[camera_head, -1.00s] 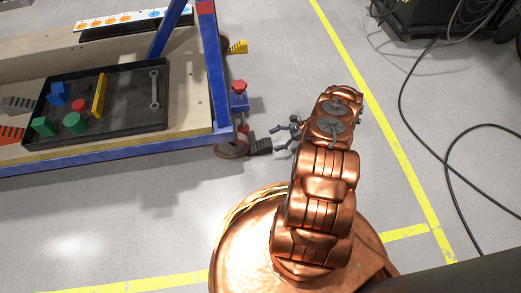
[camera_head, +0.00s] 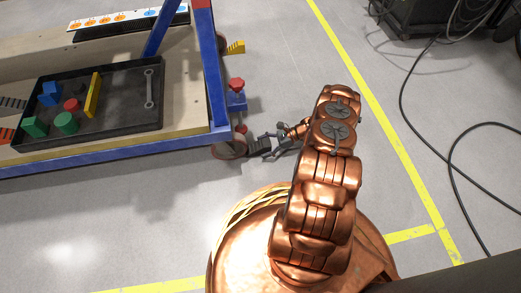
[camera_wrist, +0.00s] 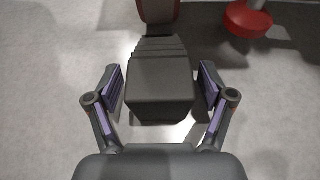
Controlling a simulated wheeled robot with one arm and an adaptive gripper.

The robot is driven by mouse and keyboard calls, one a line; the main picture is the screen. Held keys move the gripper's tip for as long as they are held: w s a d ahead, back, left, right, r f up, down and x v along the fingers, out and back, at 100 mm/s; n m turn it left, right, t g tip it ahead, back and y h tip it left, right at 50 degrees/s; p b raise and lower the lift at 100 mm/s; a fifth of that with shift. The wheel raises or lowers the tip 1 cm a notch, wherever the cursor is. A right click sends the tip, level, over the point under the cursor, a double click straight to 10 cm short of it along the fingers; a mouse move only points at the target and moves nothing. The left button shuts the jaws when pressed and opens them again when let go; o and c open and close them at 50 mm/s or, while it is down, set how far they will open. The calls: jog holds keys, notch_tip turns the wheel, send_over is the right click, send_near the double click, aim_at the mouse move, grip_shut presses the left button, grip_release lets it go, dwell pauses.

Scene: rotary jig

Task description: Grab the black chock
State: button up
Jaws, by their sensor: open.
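The black chock (camera_wrist: 160,85) lies on the floor in the middle of the wrist view, its ridged slope facing away from me. In the head view the chock (camera_head: 259,144) sits beside the wheel (camera_head: 230,150) at the jig's near right corner. My gripper (camera_wrist: 161,85) is open, with one finger pad on each side of the chock. A gap shows between each pad and the chock's side, wider on the right. In the head view my gripper (camera_head: 272,144) is low at the chock's outer end.
The blue-framed wooden jig (camera_head: 195,110) bears a black tray (camera_head: 120,110) with coloured blocks and a wrench. A yellow chock (camera_head: 236,47) lies farther back. Cables (camera_head: 402,95) lie on the right floor.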

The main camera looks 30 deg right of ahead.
jog(key=shift+b+x, duration=0.35)
jog(key=shift+x, duration=0.85)
jog(key=c, duration=1.3)
jog(key=shift+o, duration=0.2)
jog(key=shift+r, duration=0.1)
